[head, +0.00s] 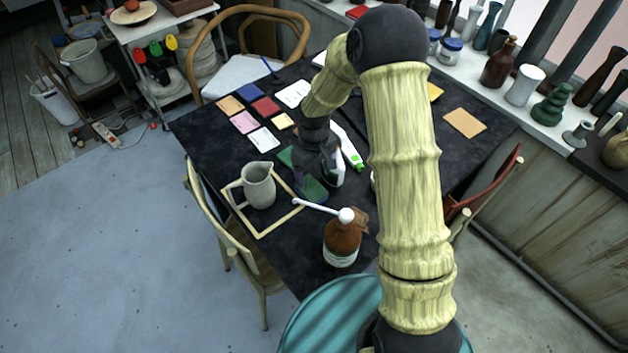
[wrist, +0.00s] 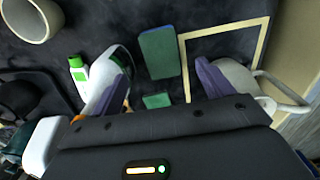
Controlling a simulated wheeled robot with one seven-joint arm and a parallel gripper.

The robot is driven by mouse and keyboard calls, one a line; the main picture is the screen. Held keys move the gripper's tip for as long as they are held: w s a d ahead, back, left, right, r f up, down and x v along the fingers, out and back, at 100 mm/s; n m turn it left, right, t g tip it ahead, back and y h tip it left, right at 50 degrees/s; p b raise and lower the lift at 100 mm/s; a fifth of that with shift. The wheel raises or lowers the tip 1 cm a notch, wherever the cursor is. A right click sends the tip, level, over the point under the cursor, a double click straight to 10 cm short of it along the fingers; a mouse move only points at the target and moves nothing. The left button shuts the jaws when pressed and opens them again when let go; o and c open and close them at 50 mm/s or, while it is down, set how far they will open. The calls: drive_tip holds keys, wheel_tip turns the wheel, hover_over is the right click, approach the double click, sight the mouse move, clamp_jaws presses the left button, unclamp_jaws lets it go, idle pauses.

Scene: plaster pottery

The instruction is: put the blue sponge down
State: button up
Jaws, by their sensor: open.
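The blue sponge (head: 312,190) looks blue-green and lies on the dark tabletop, beside the corner of the wooden frame. In the wrist view it seems to be the larger green-topped block with a bluish edge (wrist: 160,52). A smaller green piece (wrist: 157,100) lies below it in that view; a green patch (head: 285,157) shows left of my gripper in the head view. My gripper (wrist: 163,70) is open, its purple-grey fingers spread on either side with nothing held between them. In the head view my gripper (head: 320,178) is partly hidden by my arm.
A pale jug (head: 258,186) stands by the wooden frame (head: 272,225), right of the fingers in the wrist view. A brown pump bottle (head: 342,240) stands near the front edge. Coloured tiles lie farther back.

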drive_tip(key=shift+r, duration=1.05)
drive_tip(key=s+d+r+m+t, duration=0.1)
drive_tip(key=s+d+r+m, duration=0.1)
drive_tip(key=s+d+r, duration=0.1)
drive_tip(key=s+d+r+m, duration=0.2)
drive_tip(key=s+r, duration=0.3)
drive_tip(key=s, duration=0.3)
drive_tip(key=s+d+r+m+t, duration=0.1)
drive_tip(key=s+d+r+m, duration=0.1)
drive_tip(key=s+d+r, duration=0.2)
drive_tip(key=shift+s+d+r+m+t, duration=0.3)
drive_tip(key=shift+s+d+m, duration=0.1)
drive_tip(key=shift+s, duration=0.85)
